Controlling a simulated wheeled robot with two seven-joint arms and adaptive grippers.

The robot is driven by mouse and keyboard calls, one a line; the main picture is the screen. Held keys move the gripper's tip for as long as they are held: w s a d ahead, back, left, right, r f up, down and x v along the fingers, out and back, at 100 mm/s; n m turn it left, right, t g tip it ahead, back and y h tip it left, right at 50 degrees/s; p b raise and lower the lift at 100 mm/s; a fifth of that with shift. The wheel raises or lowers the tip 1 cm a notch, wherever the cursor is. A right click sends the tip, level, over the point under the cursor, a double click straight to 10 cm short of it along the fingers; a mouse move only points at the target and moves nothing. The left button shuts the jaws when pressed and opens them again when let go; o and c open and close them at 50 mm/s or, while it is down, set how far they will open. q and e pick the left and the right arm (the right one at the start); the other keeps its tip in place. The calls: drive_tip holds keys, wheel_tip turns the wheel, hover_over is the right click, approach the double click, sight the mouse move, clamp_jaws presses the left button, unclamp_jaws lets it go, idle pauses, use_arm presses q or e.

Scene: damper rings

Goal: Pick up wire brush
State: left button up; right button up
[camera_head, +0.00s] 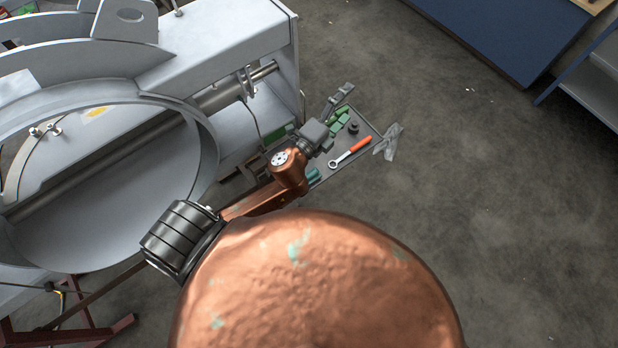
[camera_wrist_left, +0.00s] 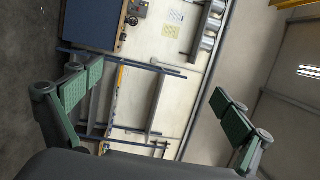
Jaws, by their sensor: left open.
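I cannot make out a wire brush for certain in either view. Small tools lie on a grey tray (camera_head: 352,160) below the big machine's right end, partly hidden by my left arm. My left gripper (camera_head: 336,106) is over the tray's far left part. In the left wrist view its two green-padded fingers (camera_wrist_left: 157,85) are spread wide with nothing between them; they face the far wall, not the tray. My right gripper is not in view.
A red-handled wrench (camera_head: 350,152) lies on the tray. The large grey machine (camera_head: 225,45) fills the left. The floor between is mostly clear.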

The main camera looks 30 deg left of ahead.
use_arm(q)
drive_tip(key=s+d+m+g+h, duration=0.25)
drive_tip(key=d+m+h, duration=0.35)
drive_tip(key=d+m, duration=0.3)
drive_tip(key=s+d+m+g+h, duration=0.2)
drive_tip(key=d+m+g+h, duration=0.25)
drive_tip(key=d+m, duration=0.5)
drive_tip(key=s+d+f+m+g+h, duration=0.2)
drive_tip(key=s+d+f+m+g, duration=0.15)
drive_tip(key=f+m, duration=0.2)
drive_tip(key=m+g+y, duration=0.8)
drive_tip(key=m+y, duration=0.6)
drive_tip(key=y, duration=0.2)
hover_over(314, 174)
drive_tip(key=s+a, duration=0.1)
drive_tip(key=a, duration=0.1)
drive_tip(key=f, duration=2.5)
drive_tip(key=shift+s+d+f, duration=0.1)
drive_tip(key=shift+d+f, duration=0.1)
drive_tip(key=shift+f, duration=0.05)
wheel_tip(314, 174, down, 6)
drive_tip(key=shift+s+p, duration=0.15)
drive_tip(key=shift+p, duration=1)
drive_tip(key=shift+f+m, duration=0.3)
drive_tip(key=shift+f, duration=0.35)
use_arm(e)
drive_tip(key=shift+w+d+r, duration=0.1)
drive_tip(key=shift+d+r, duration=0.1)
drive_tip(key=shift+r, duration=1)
